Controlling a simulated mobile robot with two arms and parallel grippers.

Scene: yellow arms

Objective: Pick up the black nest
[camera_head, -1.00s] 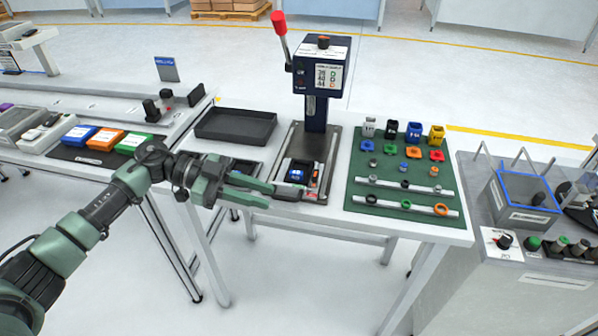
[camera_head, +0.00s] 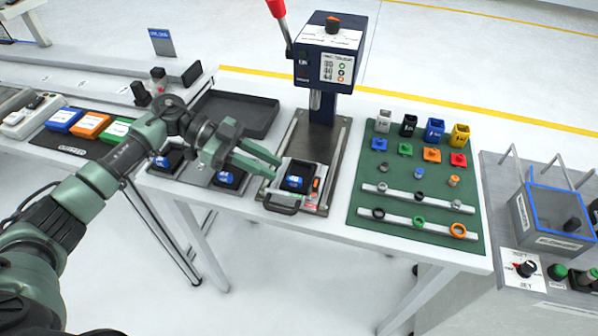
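A dark nest (camera_head: 305,172) with a blue part in it and a black front handle (camera_head: 283,208) sits on the press's metal base plate. Two similar dark holders with blue parts are at its left, a near one (camera_head: 230,178) and a farther one (camera_head: 166,160), partly hidden by my arm. My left gripper (camera_head: 273,168) is above the table, just left of the dark nest. Its green fingers are apart with nothing seen between them. Whether they touch the nest cannot be told. My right gripper is out of view.
The blue press (camera_head: 326,60) with a red-knobbed lever stands behind the nest. A black tray (camera_head: 235,113) lies at its left. A green mat (camera_head: 412,220) with several small coloured parts and two rails is at the right. A grey bench is farther right.

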